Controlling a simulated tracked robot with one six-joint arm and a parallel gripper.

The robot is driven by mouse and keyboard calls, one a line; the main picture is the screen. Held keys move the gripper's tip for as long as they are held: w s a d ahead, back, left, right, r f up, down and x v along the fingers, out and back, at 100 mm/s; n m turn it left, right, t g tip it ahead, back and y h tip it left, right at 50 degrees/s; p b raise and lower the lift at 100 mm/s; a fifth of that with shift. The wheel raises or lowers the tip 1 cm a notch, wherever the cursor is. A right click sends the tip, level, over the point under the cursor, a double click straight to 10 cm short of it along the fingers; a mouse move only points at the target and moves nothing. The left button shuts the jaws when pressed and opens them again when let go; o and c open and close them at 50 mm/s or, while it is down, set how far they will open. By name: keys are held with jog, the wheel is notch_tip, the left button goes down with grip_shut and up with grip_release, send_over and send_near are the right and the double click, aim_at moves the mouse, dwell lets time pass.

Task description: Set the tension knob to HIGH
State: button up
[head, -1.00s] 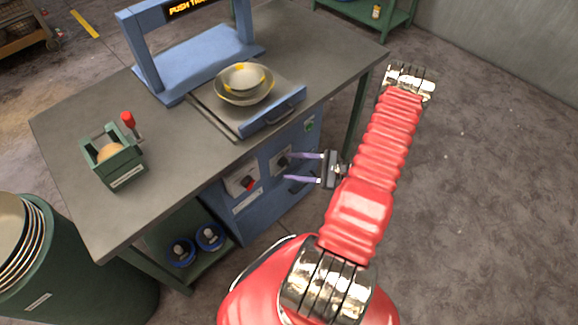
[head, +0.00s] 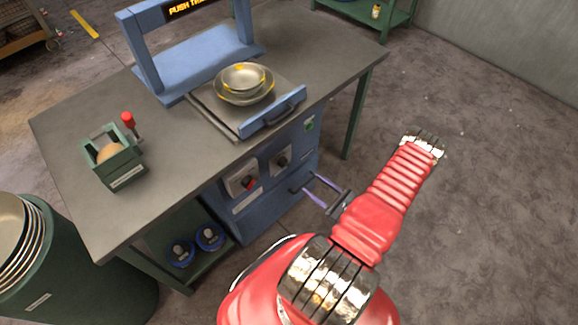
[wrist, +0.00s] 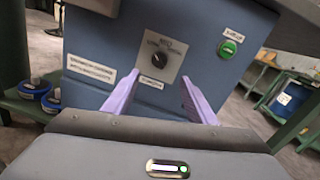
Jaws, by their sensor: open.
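A black knob (head: 281,161) sits on a light plate on the blue front panel under the table. It also shows in the wrist view (wrist: 159,59), between and slightly above my fingertips. Small lettering surrounds it, too small to read surely, and its pointer direction is unclear. A second knob, red (head: 249,183), sits on another light plate to its left in the head view; it is not visible in the wrist view. My gripper (head: 310,185) has its two purple fingers apart with nothing between them. In the wrist view (wrist: 160,77) it faces the panel, apparently clear of the black knob.
A green button (wrist: 228,48) is right of the black knob. Stacked bowls (head: 244,84) rest on a tray with a blue handle (head: 273,111). A green box (head: 113,164) stands on the tabletop (head: 190,150). Blue containers (head: 209,236) sit on the lower shelf. Floor at right is clear.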

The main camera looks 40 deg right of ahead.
aim_at(287, 165)
jog(key=shift+w, duration=0.15)
jog(key=shift+w+a, duration=0.25)
jog(key=shift+w, duration=2)
jog(key=shift+w+a, duration=0.2)
jog(key=shift+w, duration=2.05)
jog(key=shift+w+a, duration=0.25)
jog(key=shift+w, duration=2)
jog(key=c, duration=1.1)
